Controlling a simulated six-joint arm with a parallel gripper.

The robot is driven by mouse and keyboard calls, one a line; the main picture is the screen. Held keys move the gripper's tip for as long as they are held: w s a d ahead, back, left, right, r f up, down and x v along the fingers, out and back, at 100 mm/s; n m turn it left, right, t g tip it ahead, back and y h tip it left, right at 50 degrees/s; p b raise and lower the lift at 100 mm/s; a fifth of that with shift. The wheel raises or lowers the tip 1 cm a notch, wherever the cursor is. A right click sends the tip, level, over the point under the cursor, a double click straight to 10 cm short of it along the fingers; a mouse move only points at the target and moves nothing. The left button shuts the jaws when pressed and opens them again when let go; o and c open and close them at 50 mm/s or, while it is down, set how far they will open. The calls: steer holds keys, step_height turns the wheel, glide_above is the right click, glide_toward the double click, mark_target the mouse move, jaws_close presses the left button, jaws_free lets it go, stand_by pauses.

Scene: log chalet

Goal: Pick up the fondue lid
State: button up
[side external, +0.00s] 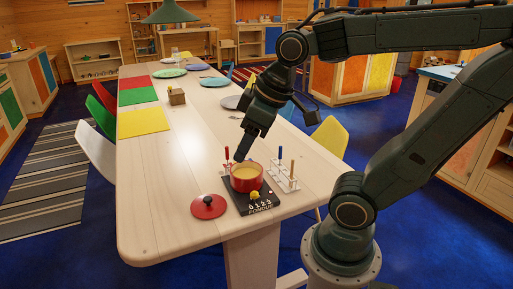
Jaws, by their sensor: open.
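The red fondue lid (208,206) lies flat on the table, with a dark knob on top. It is to the left of the red fondue pot (246,183) and apart from it. The pot holds something yellow and stands on a dark base (263,207) marked "FONDUE". My gripper (241,154) points down above the far side of the pot, apart from the lid. It is open, and I see nothing in it. The gap between its fingers is too small to make out.
A pale rack (285,183) with coloured-handled forks stands right of the pot. Another red-handled item (227,156) is behind it. Placemats (142,122), plates (169,73) and a small wooden box (177,96) lie further back. The table (150,200) is clear left of the lid. Chairs line both sides.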

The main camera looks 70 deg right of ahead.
steer(key=w+d+f+n+g+y, duration=0.1)
steer(key=w+d+f+n, duration=0.1)
steer(key=w+d+f, duration=0.4)
steer(key=w+d+f+n+g, duration=0.1)
steer(key=w+d+f+n, duration=0.15)
steer(key=w, duration=0.45)
steer(key=w+d+f+n+y, duration=0.2)
steer(key=w+d+f+n, duration=0.1)
steer(key=d+f, duration=0.9)
steer(key=shift+w+f, duration=0.6)
steer(key=shift+f, duration=0.1)
steer(key=shift+a+f+n, duration=0.1)
steer(key=shift+n, duration=0.15)
glide_above(209, 197)
steer(key=s+d, duration=0.1)
steer(key=s, duration=0.1)
step_height(209, 197, down, 8)
steer(key=shift+r, duration=0.2)
steer(key=shift+f, duration=0.15)
steer(key=shift+w+x, duration=0.15)
steer(key=shift+x, duration=1.1)
steer(key=shift+w+x, duration=0.1)
steer(key=shift+x, duration=1.15)
